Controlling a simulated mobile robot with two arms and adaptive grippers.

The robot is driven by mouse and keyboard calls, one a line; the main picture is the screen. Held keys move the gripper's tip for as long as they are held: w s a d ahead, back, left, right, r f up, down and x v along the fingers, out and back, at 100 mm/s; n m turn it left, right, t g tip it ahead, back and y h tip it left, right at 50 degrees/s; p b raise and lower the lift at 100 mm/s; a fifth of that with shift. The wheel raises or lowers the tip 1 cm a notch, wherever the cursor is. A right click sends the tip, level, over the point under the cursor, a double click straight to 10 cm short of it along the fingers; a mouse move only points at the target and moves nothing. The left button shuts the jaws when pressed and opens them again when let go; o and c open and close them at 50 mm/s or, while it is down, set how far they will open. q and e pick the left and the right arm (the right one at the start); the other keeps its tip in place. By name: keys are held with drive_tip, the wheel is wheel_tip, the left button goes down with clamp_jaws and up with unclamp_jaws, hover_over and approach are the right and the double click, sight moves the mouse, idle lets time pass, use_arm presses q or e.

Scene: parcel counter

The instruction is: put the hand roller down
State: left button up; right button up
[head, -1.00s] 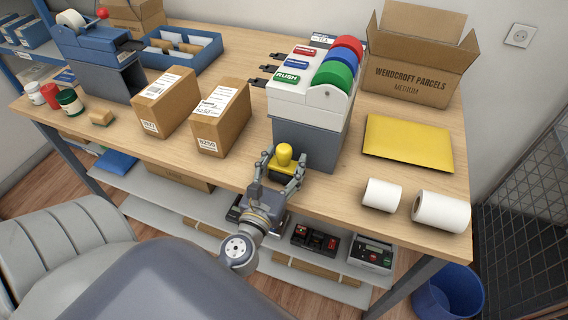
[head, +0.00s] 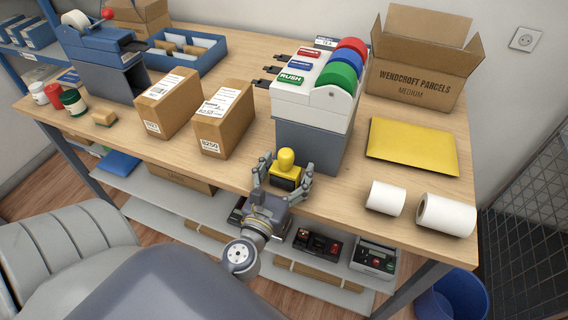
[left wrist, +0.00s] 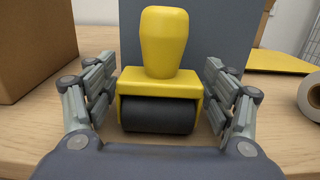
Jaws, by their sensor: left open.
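The hand roller, with a yellow knob and frame and a black cylinder (head: 286,161), stands upright on the counter (head: 350,195) near its front edge, in front of the label dispenser. It also shows in the left wrist view (left wrist: 162,80), its black cylinder down on the wood. My left gripper (head: 283,174) is open, with one finger on each side of the roller. In the left wrist view, gaps show between the fingers (left wrist: 160,100) and the yellow frame. My right gripper is not in view.
The label dispenser (head: 312,125) stands close behind the roller. A parcel (head: 224,120) is to the left. A yellow envelope (head: 412,146) and white paper rolls (head: 446,215) lie to the right. Bare wood lies between the roller and the rolls.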

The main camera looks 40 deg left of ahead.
use_arm(q)
drive_tip(key=shift+w+r+p, duration=0.1)
drive_tip(key=shift+r+p, duration=0.5)
drive_tip(key=shift+r, duration=0.15)
drive_tip(key=b+v, duration=0.7)
drive_tip(key=v, duration=0.5)
drive_tip(key=shift+f, duration=0.2)
